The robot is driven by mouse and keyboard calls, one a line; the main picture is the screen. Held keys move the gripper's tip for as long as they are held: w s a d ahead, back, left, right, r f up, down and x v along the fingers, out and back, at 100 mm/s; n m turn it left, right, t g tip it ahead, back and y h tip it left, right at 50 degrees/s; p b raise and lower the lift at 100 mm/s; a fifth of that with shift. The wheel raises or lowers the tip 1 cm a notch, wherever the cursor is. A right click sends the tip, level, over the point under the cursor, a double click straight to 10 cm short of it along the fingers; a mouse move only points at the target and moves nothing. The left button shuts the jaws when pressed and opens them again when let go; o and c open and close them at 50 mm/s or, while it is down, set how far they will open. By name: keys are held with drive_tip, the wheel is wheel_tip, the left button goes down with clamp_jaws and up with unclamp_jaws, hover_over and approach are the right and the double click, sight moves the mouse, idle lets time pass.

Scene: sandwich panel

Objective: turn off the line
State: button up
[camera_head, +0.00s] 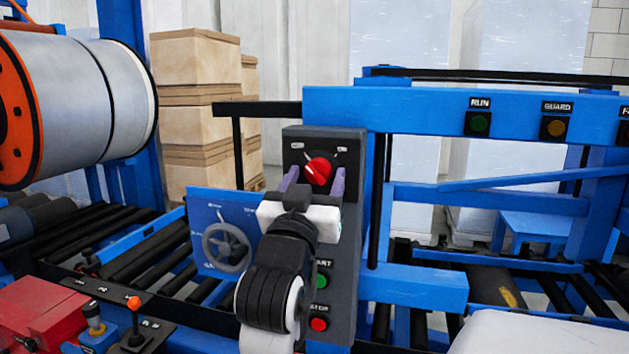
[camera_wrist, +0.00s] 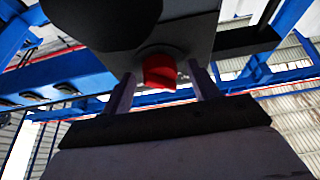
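A red rotary knob (camera_head: 319,170) sits near the top of a dark grey control box (camera_head: 345,250), with small labels above it. My gripper (camera_head: 314,178) is in front of the box, its two purple fingers apart, one on each side of the knob. In the wrist view the red knob (camera_wrist: 159,71) shows between the open fingers (camera_wrist: 162,85); I cannot tell whether they touch it. Below, on the box, are a green start button (camera_head: 321,281) and a red stop button (camera_head: 319,324). My arm partly covers the lower box and its labels.
A blue panel with a grey handwheel (camera_head: 227,247) is left of the box. A lever with an orange knob (camera_head: 134,303) stands at lower left. A blue beam carries the RUN (camera_head: 479,122) and GUARD (camera_head: 554,126) lamps. Rollers, a large coil and stacked cartons (camera_head: 200,90) lie around.

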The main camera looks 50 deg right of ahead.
drive_tip(key=b+v, duration=1)
drive_tip(key=v, duration=0.4)
drive_tip(key=shift+r, duration=0.1)
idle(0.4)
